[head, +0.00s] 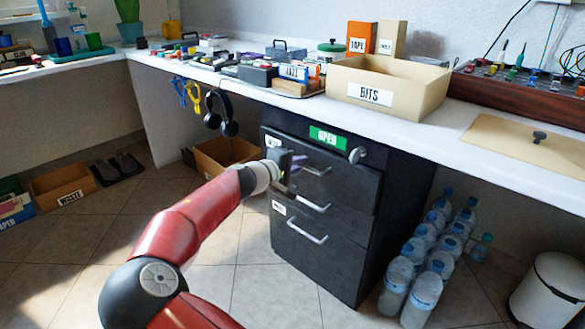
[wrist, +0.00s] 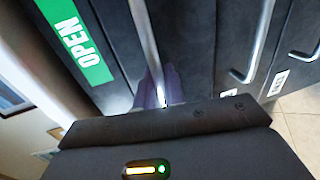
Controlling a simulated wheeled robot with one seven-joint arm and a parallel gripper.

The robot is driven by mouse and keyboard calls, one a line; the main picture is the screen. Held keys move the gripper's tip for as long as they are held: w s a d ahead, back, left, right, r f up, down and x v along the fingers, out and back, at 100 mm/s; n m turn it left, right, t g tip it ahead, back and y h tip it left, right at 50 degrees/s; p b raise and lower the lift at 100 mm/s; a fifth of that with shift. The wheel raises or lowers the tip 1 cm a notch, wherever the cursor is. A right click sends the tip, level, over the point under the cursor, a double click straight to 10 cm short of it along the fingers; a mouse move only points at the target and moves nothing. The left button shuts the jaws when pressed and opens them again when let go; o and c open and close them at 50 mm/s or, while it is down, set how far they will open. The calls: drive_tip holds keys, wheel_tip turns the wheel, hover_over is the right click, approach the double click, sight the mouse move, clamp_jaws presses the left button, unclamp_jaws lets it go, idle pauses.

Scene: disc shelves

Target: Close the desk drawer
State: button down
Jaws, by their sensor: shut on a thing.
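The dark desk drawer unit (head: 340,240) stands under the white desk. Its top drawer (head: 345,185) has a silver bar handle (head: 318,171), and a green OPEN label (head: 327,138) sits above it. My gripper (head: 291,166) is at the left end of this handle, in front of the drawer face. In the wrist view the purplish fingertips (wrist: 158,92) are closed around the silver bar (wrist: 143,40), partly hidden by the gripper body. I cannot tell clearly how far the top drawer stands out from the unit.
Lower drawers with handles (head: 306,237) are below. Several water bottles (head: 422,290) stand right of the unit, with a white bin (head: 548,295) beyond. A cardboard box (head: 215,155) and hanging headphones (head: 220,113) are at left. The tiled floor in front is free.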

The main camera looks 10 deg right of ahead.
drive_tip(key=shift+x, duration=0.85)
drive_tip(key=shift+r, duration=0.25)
drive_tip(key=c, duration=1.6)
unclamp_jaws()
drive_tip(key=shift+w+d, duration=0.1)
drive_tip(key=shift+d, duration=0.1)
drive_tip(key=shift+c, duration=0.2)
drive_tip(key=v, duration=0.8)
drive_tip(key=shift+f+p, duration=0.15)
drive_tip(key=shift+p, duration=0.15)
